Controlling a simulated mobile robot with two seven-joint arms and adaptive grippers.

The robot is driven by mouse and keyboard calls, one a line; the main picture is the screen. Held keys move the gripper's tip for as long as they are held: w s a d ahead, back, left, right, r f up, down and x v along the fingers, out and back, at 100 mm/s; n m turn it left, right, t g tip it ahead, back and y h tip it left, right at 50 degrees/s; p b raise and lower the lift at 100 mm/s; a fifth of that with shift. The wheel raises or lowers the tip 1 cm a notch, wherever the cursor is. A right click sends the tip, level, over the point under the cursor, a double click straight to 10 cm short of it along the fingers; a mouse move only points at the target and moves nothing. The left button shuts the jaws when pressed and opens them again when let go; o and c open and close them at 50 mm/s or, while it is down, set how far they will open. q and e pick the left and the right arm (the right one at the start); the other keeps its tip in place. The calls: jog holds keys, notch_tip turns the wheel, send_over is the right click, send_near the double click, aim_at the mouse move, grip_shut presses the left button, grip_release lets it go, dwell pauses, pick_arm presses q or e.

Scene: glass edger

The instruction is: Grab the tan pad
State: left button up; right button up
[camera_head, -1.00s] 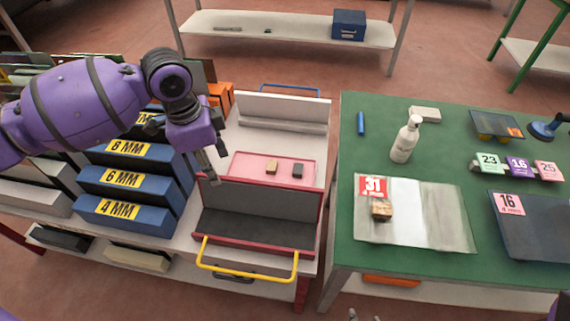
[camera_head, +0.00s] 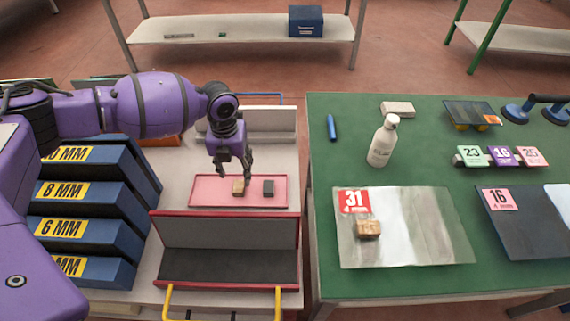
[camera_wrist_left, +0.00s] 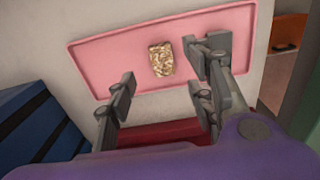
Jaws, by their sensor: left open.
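In the left wrist view the tan pad (camera_wrist_left: 162,59) looks speckled and rests on the pink tray (camera_wrist_left: 110,60), ahead of and between the fingers. My left gripper (camera_head: 236,175) is over the tray, just above the tan pad. The left wrist view shows the gripper (camera_wrist_left: 160,85) open, with nothing between its fingers. The dark pad is not visible in the left wrist view. My right gripper is not in view.
Blue racks with MM labels (camera_head: 90,236) stand left of the tray. A red-edged open box (camera_head: 230,263) with a yellow handle is in front. A green table (camera_head: 350,170) at right holds a white bottle (camera_head: 383,141), glass sheets and a wooden block (camera_head: 368,230).

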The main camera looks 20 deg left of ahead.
aim_at(238, 186)
pick_arm(q)
jog(key=shift+s+d+f, duration=0.1)
jog(key=shift+s+f, duration=0.05)
jog(key=shift+f, duration=1.4)
jog(key=shift+s+d+f, duration=0.1)
jog(key=shift+s+f, duration=0.05)
jog(key=shift+f, duration=1.35)
